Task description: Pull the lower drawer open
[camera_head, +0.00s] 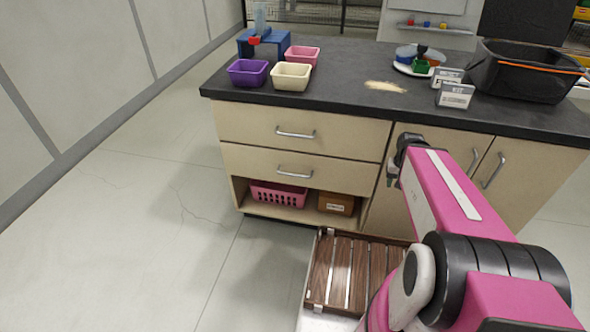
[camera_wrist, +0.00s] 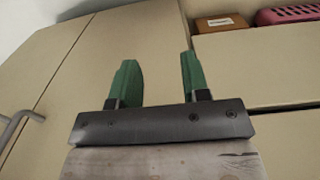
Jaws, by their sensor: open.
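The lower drawer (camera_head: 250,163) is a pale wood front in the left half of the cabinet, flush with the upper drawer (camera_head: 245,124) above it. Its metal bar handle (camera_head: 294,174) is in plain view in the head view. My gripper (camera_head: 393,176) is to the right of this handle, in front of the cabinet doors, and partly hidden by my arm. In the wrist view the green fingers of my gripper (camera_wrist: 156,82) are apart with nothing between them. The lower drawer front (camera_wrist: 255,68) is to their right there; its handle is not in that view.
A pink basket (camera_head: 278,194) and a brown box (camera_head: 336,204) sit in the open shelf below the drawer. A slatted wooden rack (camera_head: 330,270) is low in front. Door handles (camera_head: 492,170) are at the right. Floor (camera_head: 170,220) at left is clear.

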